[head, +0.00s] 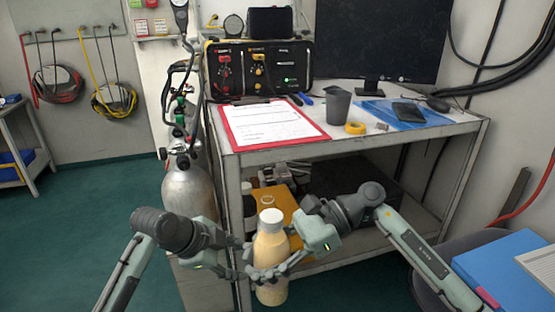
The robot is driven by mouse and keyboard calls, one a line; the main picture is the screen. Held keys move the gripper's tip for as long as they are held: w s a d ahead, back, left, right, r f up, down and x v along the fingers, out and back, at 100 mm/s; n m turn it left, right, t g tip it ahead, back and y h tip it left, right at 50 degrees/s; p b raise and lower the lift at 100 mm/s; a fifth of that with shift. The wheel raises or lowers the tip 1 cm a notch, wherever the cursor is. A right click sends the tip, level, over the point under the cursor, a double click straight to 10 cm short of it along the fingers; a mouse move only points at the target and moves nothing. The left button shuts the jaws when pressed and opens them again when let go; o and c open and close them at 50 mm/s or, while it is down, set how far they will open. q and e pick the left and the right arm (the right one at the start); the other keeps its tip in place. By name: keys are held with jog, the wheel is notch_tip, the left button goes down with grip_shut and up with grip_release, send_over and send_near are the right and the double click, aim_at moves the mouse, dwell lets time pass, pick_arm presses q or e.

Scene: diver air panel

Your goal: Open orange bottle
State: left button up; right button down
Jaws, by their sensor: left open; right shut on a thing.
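The bottle (271,250) is upright, with a pale orange-cream body and a whitish cap (271,216) seated on top. It is held in front of the workbench's lower shelf, between my two grippers. My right gripper (262,274) comes in from the right and is shut around the bottle's body, its fingers crossing the front. My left gripper (243,262) is open at the bottle's left side, close to the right gripper's fingers. I cannot tell whether the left fingers touch the bottle. Both grippers are below the level of the cap.
The workbench (400,136) stands behind, carrying a red clipboard (325,137), a grey cup (338,105), yellow tape (355,128) and a black air panel (258,70). A silver gas cylinder (188,190) stands left. A blue binder (505,268) lies at lower right. Floor shows at left.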

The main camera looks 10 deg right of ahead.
pick_arm(q)
jog(key=w+d+r+m+g, duration=0.1)
jog(key=d+r+m, duration=0.35)
jog(key=r, duration=0.25)
jog(key=d+r+m, duration=0.3)
jog(key=r+m, duration=0.3)
jog(key=r, duration=0.2)
notch_tip(320, 180, up, 14)
jog(key=f+m+g+y, duration=0.1)
jog(key=m+g+y, duration=0.35)
jog(key=m, duration=1.35)
send_over(277, 215)
jog(key=shift+w+d+r+n+t+y, duration=0.15)
jog(key=shift+w+r+n+t+y, duration=0.1)
jog(key=shift+t+y, duration=0.5)
jog(key=shift+s+f, duration=0.2)
notch_tip(277, 215, down, 8)
jog(key=shift+r, duration=0.2)
jog(key=shift+c, duration=0.2)
